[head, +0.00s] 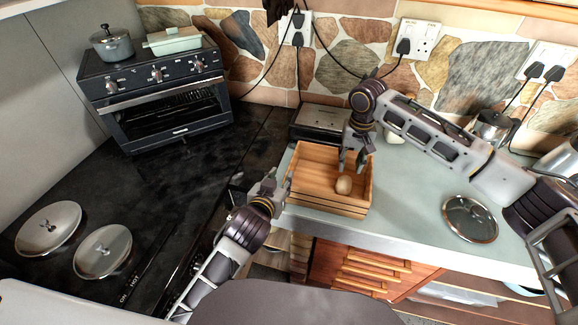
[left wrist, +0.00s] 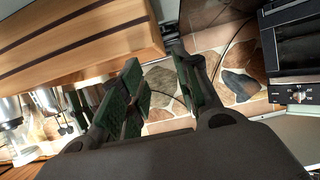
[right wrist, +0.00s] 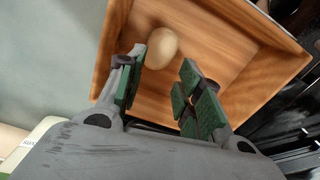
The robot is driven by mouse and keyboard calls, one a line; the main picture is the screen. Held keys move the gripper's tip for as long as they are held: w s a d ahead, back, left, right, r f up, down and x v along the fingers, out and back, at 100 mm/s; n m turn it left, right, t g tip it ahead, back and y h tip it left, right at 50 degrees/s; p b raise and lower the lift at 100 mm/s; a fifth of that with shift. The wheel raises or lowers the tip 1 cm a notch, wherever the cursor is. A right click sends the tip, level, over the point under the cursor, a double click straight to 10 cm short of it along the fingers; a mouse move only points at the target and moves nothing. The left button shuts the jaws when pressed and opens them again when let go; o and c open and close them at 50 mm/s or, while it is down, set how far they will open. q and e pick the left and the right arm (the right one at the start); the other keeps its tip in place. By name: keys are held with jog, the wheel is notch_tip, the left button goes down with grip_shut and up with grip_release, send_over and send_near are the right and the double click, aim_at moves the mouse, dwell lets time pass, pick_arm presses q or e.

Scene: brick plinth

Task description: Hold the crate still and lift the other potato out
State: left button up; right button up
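A wooden crate (head: 308,197) stands on the pale worktop, with one potato (head: 344,185) lying on its floor. My right gripper (head: 352,162) points down into the crate, open and empty. In the right wrist view the potato (right wrist: 162,47) lies just beyond the tip of the left-hand finger, not between the fingers (right wrist: 160,85). My left gripper (head: 281,180) is beside the crate's left side. In the left wrist view its fingers (left wrist: 162,88) are apart with nothing between them, and the crate (left wrist: 80,35) is at upper left, close to the fingers.
A glass lid (head: 470,218) lies on the worktop at right. A grey appliance (head: 320,118) stands behind the crate. The black oven (head: 165,100) and two lids (head: 102,251) are on the dark surface at left. A pale object (head: 394,134), unclear, sits behind my right arm.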

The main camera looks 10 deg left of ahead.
aim_at(290, 165)
pick_arm(q)
jog(key=shift+x, duration=5.45)
jog(key=shift+r, duration=0.1)
grip_shut()
